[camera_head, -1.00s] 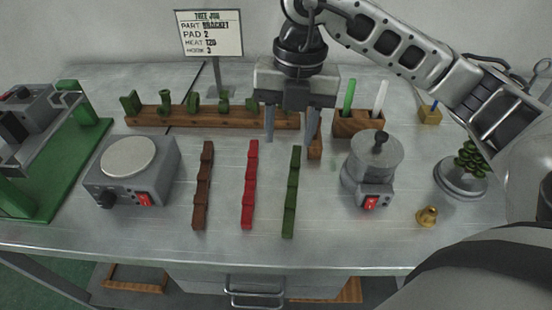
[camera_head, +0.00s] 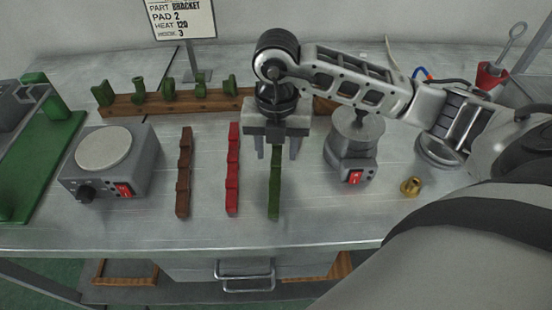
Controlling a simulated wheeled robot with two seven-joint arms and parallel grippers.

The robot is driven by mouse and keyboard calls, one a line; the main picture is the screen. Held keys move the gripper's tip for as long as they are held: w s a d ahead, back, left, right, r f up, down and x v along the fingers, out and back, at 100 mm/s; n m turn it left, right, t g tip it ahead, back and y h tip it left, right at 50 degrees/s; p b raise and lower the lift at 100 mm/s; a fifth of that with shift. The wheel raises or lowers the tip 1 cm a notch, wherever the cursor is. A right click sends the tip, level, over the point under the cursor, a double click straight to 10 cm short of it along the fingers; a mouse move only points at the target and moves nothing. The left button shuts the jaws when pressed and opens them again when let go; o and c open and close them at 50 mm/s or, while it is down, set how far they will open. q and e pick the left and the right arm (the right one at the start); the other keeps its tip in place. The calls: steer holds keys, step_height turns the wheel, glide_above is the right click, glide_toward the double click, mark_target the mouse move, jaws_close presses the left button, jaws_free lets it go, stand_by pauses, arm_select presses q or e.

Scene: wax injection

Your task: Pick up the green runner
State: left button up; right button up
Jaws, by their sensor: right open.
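The green runner (camera_head: 274,192) is a dark green notched bar lying lengthwise on the steel table, the rightmost of three bars. My right gripper (camera_head: 277,153) points down over its far end, which it partly hides. Its two fingers are apart, one to each side of the bar's line. I cannot tell how high the fingertips are above the table. My left gripper is not in view.
A red bar (camera_head: 232,172) and a brown bar (camera_head: 184,176) lie left of the green one. A hot plate (camera_head: 106,174) stands at left, a wax pot (camera_head: 352,160) and brass piece (camera_head: 411,187) at right. A wooden rack (camera_head: 187,104) with green pieces is behind.

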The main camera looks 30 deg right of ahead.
steer(key=shift+f, duration=1.35)
jaws_close()
steer(key=shift+r, duration=0.15)
